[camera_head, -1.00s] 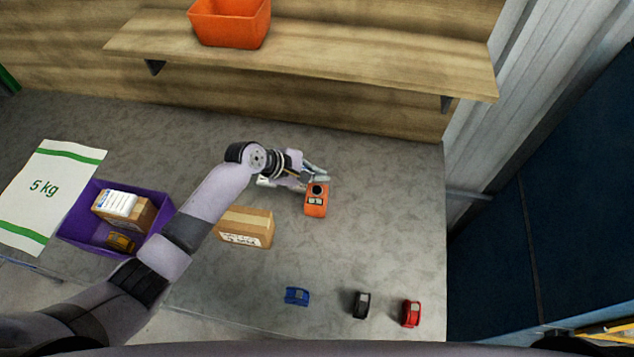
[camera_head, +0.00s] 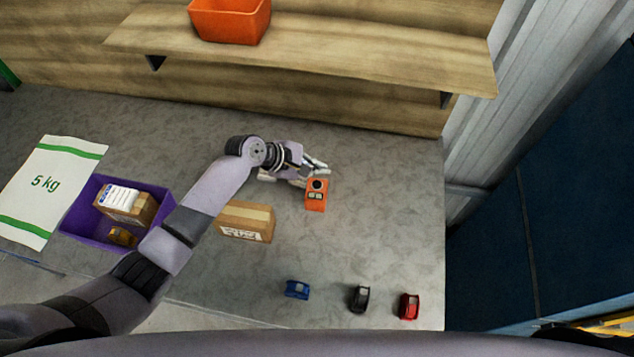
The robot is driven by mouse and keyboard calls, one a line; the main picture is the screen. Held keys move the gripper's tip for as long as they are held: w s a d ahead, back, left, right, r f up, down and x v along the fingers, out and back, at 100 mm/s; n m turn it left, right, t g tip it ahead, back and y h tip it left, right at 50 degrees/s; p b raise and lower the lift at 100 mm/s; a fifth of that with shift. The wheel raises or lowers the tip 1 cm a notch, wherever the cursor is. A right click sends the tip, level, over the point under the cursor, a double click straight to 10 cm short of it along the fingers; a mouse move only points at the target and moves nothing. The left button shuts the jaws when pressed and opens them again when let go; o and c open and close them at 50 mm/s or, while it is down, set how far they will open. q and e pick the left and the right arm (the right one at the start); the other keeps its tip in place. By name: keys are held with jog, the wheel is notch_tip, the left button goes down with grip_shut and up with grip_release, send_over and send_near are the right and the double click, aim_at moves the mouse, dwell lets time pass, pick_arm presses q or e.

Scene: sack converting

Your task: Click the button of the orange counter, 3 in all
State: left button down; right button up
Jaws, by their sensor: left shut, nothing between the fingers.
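The orange counter (camera_head: 316,201) lies on the grey bench, with a dark round button (camera_head: 317,184) at its far end and a small pale display below it. My left gripper (camera_head: 322,170) is shut and empty. Its fingertips are just beyond the button end of the counter; I cannot tell whether they touch it. My right gripper is not in view.
A cardboard box (camera_head: 245,222) stands left of the counter. Blue (camera_head: 297,289), black (camera_head: 359,298) and red (camera_head: 409,306) counters lie near the front edge. A purple bin (camera_head: 83,224) holding boxes and a 5 kg sack (camera_head: 47,190) are at left. A shelf (camera_head: 370,62) with an orange bin (camera_head: 229,20) overhangs behind.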

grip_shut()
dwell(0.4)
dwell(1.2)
